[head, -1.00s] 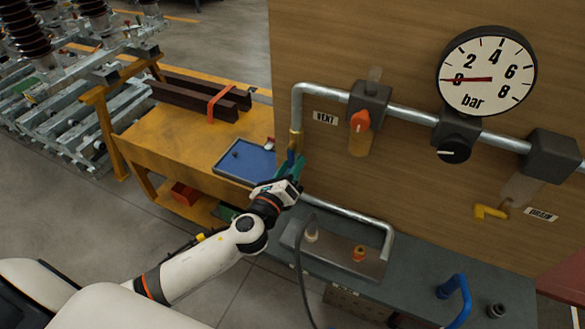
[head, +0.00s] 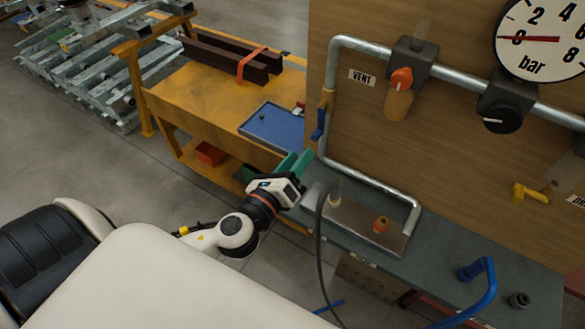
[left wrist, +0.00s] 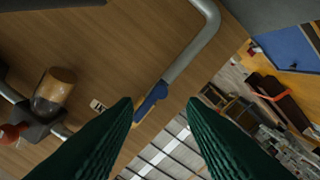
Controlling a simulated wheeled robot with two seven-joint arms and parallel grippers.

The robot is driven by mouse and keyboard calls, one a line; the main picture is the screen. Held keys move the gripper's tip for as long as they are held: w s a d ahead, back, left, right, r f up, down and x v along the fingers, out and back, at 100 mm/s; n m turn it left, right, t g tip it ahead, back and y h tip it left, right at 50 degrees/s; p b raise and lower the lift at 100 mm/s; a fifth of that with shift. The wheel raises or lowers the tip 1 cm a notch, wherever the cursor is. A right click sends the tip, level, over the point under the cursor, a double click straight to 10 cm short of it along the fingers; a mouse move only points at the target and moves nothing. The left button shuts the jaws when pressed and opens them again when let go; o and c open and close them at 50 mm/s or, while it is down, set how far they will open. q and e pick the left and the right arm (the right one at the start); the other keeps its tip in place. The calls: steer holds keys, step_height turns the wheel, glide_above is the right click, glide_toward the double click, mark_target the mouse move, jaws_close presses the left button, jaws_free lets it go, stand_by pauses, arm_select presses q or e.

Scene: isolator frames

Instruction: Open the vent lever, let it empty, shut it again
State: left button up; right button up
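The blue vent lever (head: 318,125) hangs down beside the vertical pipe, by a yellow fitting (head: 327,98), left of the VENT label (head: 361,78). In the left wrist view the lever (left wrist: 151,101) lies roughly in line with the pipe, ahead of the gap between my fingers. My left gripper (head: 295,163) has green fingers; it sits below and left of the lever, apart from it. In the left wrist view its fingers (left wrist: 165,112) stand wide apart with nothing between them. The gauge (head: 545,38) needle points at 0 bar. My right gripper is out of view.
An orange knob (head: 402,78) sits above an amber bowl (head: 398,104) on the upper pipe. A black knob (head: 497,119) and a yellow lever (head: 530,193) are further right. A blue tray (head: 272,126) lies on the yellow cart. A grey bench (head: 440,245) stands below the panel.

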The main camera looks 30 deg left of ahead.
arm_select(q)
steer(key=shift+s, duration=0.75)
